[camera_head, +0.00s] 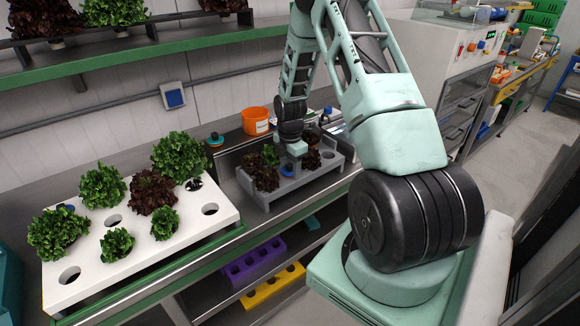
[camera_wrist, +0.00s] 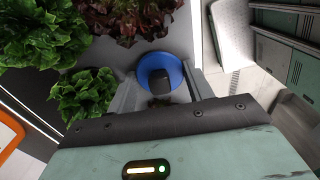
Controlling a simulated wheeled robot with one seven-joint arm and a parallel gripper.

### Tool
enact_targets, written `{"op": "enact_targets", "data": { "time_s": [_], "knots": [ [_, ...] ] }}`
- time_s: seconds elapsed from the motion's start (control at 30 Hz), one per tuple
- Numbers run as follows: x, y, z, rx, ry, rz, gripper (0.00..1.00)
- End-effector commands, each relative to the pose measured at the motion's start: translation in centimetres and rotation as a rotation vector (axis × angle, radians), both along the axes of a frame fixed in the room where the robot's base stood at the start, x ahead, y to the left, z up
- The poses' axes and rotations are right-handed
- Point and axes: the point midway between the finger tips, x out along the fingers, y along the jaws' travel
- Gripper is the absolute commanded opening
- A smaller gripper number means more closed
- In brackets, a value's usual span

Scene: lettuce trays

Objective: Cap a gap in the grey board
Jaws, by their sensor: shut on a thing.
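The grey board (camera_head: 300,187) stands on the bench in the middle of the head view, with green and dark red lettuces in it. My gripper (camera_head: 293,158) is low over the board, between the lettuces. In the wrist view, my gripper (camera_wrist: 157,93) is shut on the dark knob of a blue cap (camera_wrist: 175,65). The cap lies over the grey board's surface (camera_wrist: 180,25), close to the red lettuce (camera_wrist: 128,20) and a small green lettuce (camera_wrist: 84,95). I cannot tell whether the cap is seated in a gap or held just above it.
A white board (camera_head: 90,275) with several lettuces and open holes is at the left. An orange bucket (camera_head: 255,121) stands behind the grey board. Purple (camera_head: 254,261) and yellow (camera_head: 273,287) boards lie on the lower shelf. A green shelf (camera_head: 130,50) runs above.

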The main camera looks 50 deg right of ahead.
Motion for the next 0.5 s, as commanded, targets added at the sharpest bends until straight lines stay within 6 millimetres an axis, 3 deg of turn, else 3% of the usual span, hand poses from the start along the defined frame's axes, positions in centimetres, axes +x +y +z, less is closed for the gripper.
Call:
{"op": "enact_targets", "data": {
  "time_s": [0.47, 0.5],
  "knots": [
    [-0.16, 0.12, -0.74, 0.003, 0.003, -0.001, 0.3],
    [-0.18, 0.13, -0.77, 0.004, 0.003, -0.001, 0.57]
  ]
}}
